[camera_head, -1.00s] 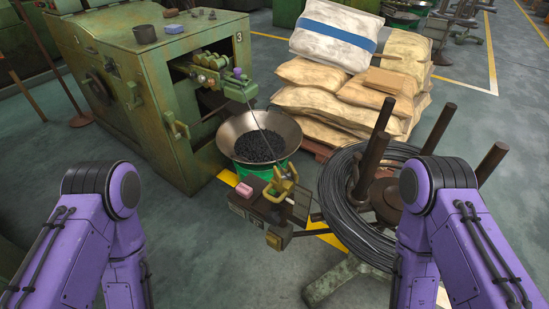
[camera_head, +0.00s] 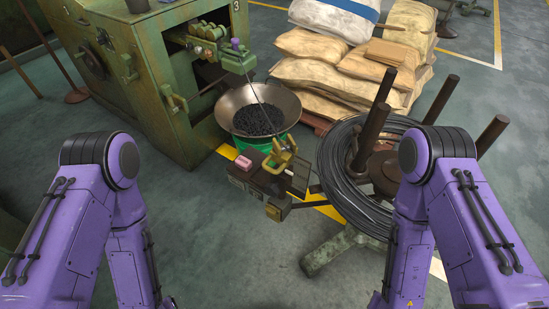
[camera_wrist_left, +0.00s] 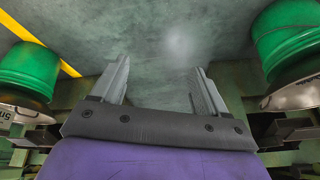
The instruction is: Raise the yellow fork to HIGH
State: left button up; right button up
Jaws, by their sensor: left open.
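The yellow fork (camera_head: 281,153) stands on a small dark control box (camera_head: 262,176) in the middle of the head view, beside a pink button (camera_head: 243,163). A thin cable or rod rises from near the fork towards the green machine. I cannot read the fork's height setting. My left gripper (camera_wrist_left: 160,82) shows in the left wrist view, with its two grey fingers apart and nothing between them, over grey floor. The fork is not seen in that view. In the head view both purple arms hang at the sides, with their grippers out of the picture.
A green machine (camera_head: 150,75) stands at the upper left. A bowl of dark pieces (camera_head: 257,118) sits behind the box. A wire coil (camera_head: 345,190) on a post stand is close at right, with stacked sacks (camera_head: 345,75) behind. The floor (camera_head: 200,240) in front is clear.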

pick_arm(q)
jog(key=shift+w+f, duration=0.1)
jog(key=shift+w, duration=0.05)
jog(key=c, duration=0.4)
jog(key=w+d+t+b, duration=0.1)
jog(key=w+b, duration=0.1)
jog(key=w+d+f+b, duration=0.1)
jog(key=w, duration=0.2)
jog(key=w+d+f+t+h+b, duration=0.1)
jog(key=w+b, duration=0.1)
jog(key=w, duration=0.1)
jog(key=shift+w+d+t+b, duration=0.1)
jog(key=shift+w+t+b, duration=0.1)
jog(key=shift+t+b, duration=0.1)
jog(key=c, duration=0.3)
jog(key=n+t+h+b, duration=0.45)
jog(key=t+h, duration=0.55)
jog(key=h, duration=0.4)
send_near(272, 169)
jog(key=shift+m, duration=0.25)
jog(key=x, duration=0.6)
jog(key=p+x, duration=0.1)
jog(key=x, duration=0.3)
jog(key=shift+w+f, duration=0.1)
jog(key=shift+f, duration=0.25)
jog(key=shift+c, duration=0.2)
